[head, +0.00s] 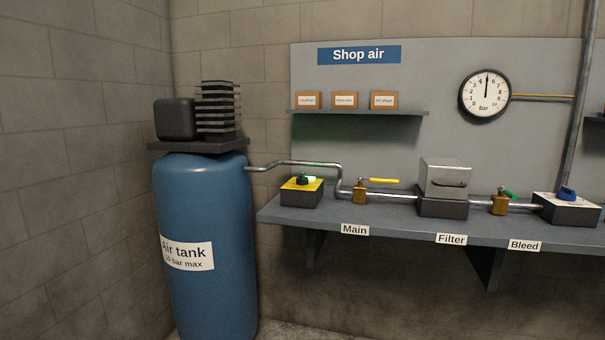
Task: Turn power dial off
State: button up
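A dark box with a yellow top (302,193) stands at the left end of the bench. A small black dial (302,181) sits on its yellow top, with a bright green patch beside it. This looks like the power dial, but its markings are too small to read, so I cannot tell its setting. Another dark box at the right has a white top and a blue knob (567,193). My gripper is not in view.
The bench (400,230) carries pipes, a yellow-handled valve (384,181), a metal filter box (445,180) and a green-handled valve (499,203). A blue air tank (205,280) stands left. A shelf (360,112) overhangs. The gauge (485,94) needle points nearly straight up.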

aim_at(301, 180)
jog(key=i+l, duration=0.3)
jog(key=i, duration=0.25)
jog(key=i+l+u, duration=0.1)
jog(key=i+l, duration=0.2)
jog(key=i, duration=0.3)
jog(key=i+l, duration=0.35)
jog(key=i, duration=0.2)
jog(key=i+l, duration=0.35)
jog(key=i, duration=0.2)
jog(key=j+u, duration=0.05)
